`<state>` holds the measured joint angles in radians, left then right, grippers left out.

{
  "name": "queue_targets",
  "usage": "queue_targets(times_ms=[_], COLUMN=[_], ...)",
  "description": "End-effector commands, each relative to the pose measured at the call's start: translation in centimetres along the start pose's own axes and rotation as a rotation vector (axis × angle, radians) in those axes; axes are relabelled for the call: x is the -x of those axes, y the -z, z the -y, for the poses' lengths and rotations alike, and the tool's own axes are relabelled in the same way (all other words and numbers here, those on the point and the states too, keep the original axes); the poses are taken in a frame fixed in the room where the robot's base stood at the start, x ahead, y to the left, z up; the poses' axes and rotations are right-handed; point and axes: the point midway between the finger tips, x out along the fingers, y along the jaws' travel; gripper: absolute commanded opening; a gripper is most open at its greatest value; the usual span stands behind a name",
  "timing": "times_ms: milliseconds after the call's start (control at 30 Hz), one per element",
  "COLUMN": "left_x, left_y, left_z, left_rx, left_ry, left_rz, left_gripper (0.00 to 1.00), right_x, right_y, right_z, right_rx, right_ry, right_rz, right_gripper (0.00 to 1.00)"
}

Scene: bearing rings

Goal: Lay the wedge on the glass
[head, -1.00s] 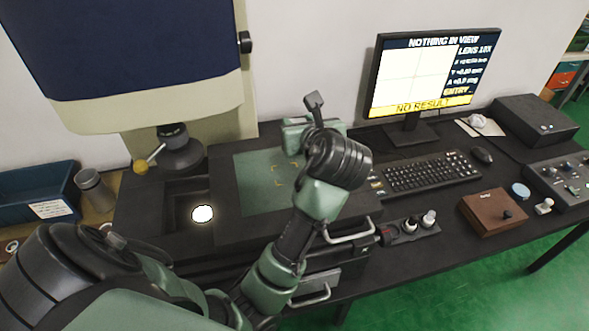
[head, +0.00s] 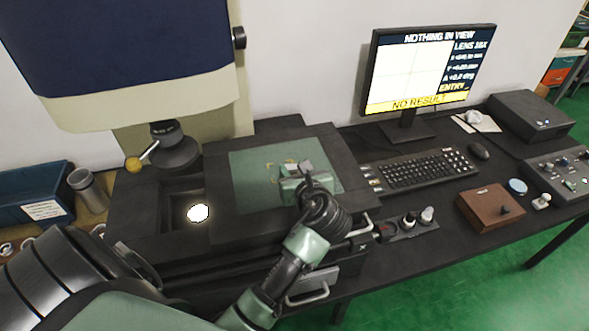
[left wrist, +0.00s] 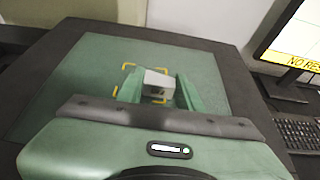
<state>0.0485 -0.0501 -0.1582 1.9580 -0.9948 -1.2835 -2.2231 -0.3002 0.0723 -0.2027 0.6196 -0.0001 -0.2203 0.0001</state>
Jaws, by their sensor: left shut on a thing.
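The glass (head: 250,195) is a green plate set in the dark stage, with yellow corner marks on it; it fills the middle of the left wrist view (left wrist: 80,85). My left gripper (head: 296,174) is low over the right part of the glass. In the left wrist view its two green fingers (left wrist: 159,90) are shut on the small grey wedge (left wrist: 158,79), which lies over the area of the yellow marks. I cannot tell whether the wedge touches the glass. My right gripper is not in view.
A dark lens column (head: 175,150) with a yellow-knobbed lever hangs left of the glass. A lit white disc (head: 198,213) sits in a recess. The monitor (head: 425,70) reads "NO RESULT". The keyboard (head: 420,168) and a brown box (head: 490,207) are to the right.

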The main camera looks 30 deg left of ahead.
Motion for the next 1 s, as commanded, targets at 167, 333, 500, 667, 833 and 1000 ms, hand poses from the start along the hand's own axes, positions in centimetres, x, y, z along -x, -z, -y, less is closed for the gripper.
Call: queue_targets(times_ms=[167, 333, 500, 667, 833, 1000], left_x=[0.0, -0.1, -0.1, 0.0, 1.8, 5.4], left_y=[-0.1, 0.1, 0.1, 0.0, -0.5, -0.8], left_z=[0.0, 0.0, 0.0, 0.0, 0.0, 0.0], left_rx=[0.000, 0.000, 0.000, 0.001, -0.004, -0.004], left_ry=[0.000, 0.000, 0.000, 0.001, 0.001, 0.002], left_rz=[0.002, 0.001, 0.000, 0.001, -0.003, -0.004], left_gripper=[0.00, 0.58, 0.58, 0.58, 0.58, 0.58], right_x=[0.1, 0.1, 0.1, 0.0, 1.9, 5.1], right_y=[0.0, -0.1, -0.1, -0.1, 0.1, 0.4], right_z=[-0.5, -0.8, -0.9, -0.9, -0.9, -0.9], right_rx=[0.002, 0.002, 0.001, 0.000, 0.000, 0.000], right_ry=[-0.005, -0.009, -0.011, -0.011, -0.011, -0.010], right_rz=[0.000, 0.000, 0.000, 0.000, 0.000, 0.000], right_gripper=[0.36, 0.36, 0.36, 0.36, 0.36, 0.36])
